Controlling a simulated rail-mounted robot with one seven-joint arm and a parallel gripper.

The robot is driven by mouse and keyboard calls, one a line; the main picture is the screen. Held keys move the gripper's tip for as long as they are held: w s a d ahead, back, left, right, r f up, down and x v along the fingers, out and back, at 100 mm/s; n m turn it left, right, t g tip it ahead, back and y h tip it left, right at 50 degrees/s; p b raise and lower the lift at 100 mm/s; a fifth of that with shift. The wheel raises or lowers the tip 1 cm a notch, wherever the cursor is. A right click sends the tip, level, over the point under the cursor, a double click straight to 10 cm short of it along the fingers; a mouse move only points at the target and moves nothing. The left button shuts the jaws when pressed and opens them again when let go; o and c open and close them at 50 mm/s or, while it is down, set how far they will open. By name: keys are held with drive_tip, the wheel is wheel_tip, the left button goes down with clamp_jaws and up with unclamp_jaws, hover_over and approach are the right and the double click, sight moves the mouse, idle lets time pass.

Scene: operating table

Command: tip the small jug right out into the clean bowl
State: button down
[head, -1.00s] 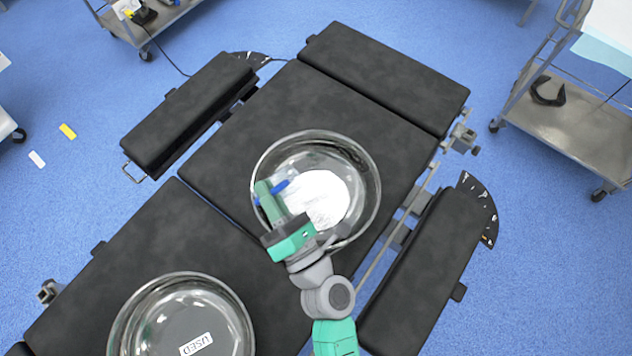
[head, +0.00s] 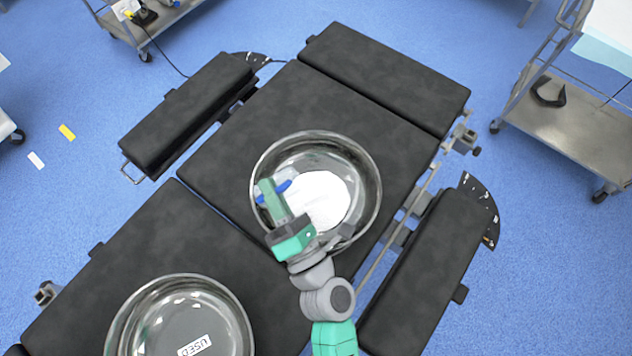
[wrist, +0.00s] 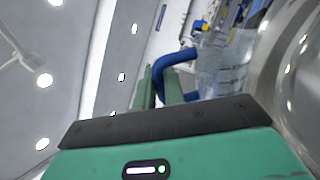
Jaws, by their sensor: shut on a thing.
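The clean bowl (head: 371,215) is a wide, shiny, see-through or polished bowl on the middle of the black table. A white patch (head: 325,197) shows inside it; I cannot tell whether it is liquid or something else. My gripper (head: 267,187) is over the bowl's left side, its green fingers shut on a blue part of the small jug (head: 283,186). In the wrist view a bent blue bar of the jug (wrist: 178,58) passes between the fingers (wrist: 158,85).
A second bowl (head: 118,318), labelled USED (head: 194,346), stands at the lower left of the table, cut off by the frame. The black table (head: 210,150) is otherwise bare around the bowls. Steel trolleys (head: 570,115) stand on the blue floor beyond.

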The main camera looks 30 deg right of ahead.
sight(289, 186)
drive_tip(key=shift+d+r+m, duration=0.25)
drive_tip(key=shift+r+m, duration=0.05)
drive_tip(key=shift+m, duration=0.3)
drive_tip(key=shift+d, duration=0.1)
drive_tip(key=shift+s+d+f+m+h, duration=0.1)
drive_tip(key=shift+d+m+h, duration=0.2)
drive_tip(key=shift+m+h, duration=0.1)
drive_tip(key=shift+d+f+m+h, duration=0.25)
drive_tip(key=shift+d+m+h, duration=0.15)
drive_tip(key=shift+d+m, duration=0.45)
drive_tip(key=shift+s+d+r+m+t+h, duration=0.15)
drive_tip(key=shift+d+m+h, duration=0.2)
drive_tip(key=shift+m, duration=0.3)
drive_tip(key=shift+w+d+r+m+t+h, duration=0.15)
drive_tip(key=shift+d+m+h, duration=0.15)
drive_tip(key=shift+m, duration=0.3)
